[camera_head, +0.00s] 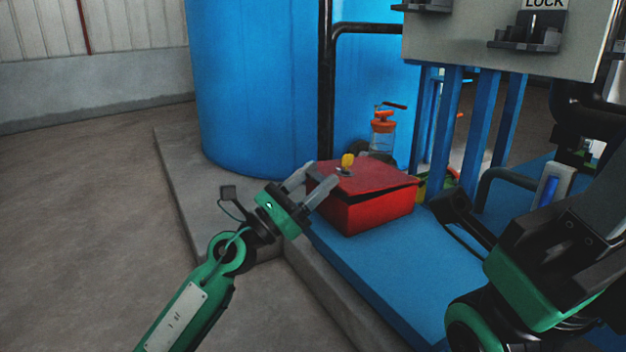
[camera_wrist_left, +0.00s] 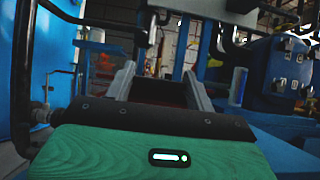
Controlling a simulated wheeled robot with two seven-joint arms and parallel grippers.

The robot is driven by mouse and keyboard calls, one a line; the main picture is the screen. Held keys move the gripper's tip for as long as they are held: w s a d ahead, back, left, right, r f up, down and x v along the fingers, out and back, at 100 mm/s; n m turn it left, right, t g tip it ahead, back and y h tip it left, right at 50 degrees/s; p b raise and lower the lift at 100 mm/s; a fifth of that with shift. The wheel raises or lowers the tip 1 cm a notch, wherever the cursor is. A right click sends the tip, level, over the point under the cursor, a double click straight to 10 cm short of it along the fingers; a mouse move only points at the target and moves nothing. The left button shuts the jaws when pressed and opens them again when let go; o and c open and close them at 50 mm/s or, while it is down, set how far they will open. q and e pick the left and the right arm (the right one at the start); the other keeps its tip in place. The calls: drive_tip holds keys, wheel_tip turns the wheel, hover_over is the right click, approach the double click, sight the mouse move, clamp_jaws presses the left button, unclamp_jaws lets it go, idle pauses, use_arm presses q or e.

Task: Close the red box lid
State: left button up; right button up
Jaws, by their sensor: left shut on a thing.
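The red box (camera_head: 365,213) stands on a blue platform in the head view. Its red lid (camera_head: 375,178) lies over the top, with a dark narrow gap under its front right edge. A yellow knob or padlock (camera_head: 347,161) sits on the lid's far left part. My left gripper (camera_head: 322,173) is at the box's left side, its grey fingers spread around the lid's left edge and shut on it. In the left wrist view, dark red shows between the fingers (camera_wrist_left: 158,85). My right gripper (camera_head: 468,218) is dark, partly seen at the right; its fingers are unclear.
A large blue tank (camera_head: 260,90) and a black pipe (camera_head: 326,90) stand behind the box. An orange-topped clear bottle (camera_head: 382,135) is just behind it. Blue posts (camera_head: 480,125) and a grey panel (camera_head: 510,40) rise to the right. Concrete floor (camera_head: 90,220) at left is clear.

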use_arm(q)
drive_tip(key=o, duration=1.4)
drive_tip(key=shift+w+d+f, duration=0.15)
drive_tip(key=shift+d+f, duration=0.1)
drive_tip(key=shift+r, duration=0.1)
drive_tip(key=shift+a, duration=0.1)
drive_tip(key=v, duration=1.4)
drive_tip(key=shift+r+p, duration=0.1)
drive_tip(key=shift+p, duration=0.2)
drive_tip(key=shift+r, duration=0.1)
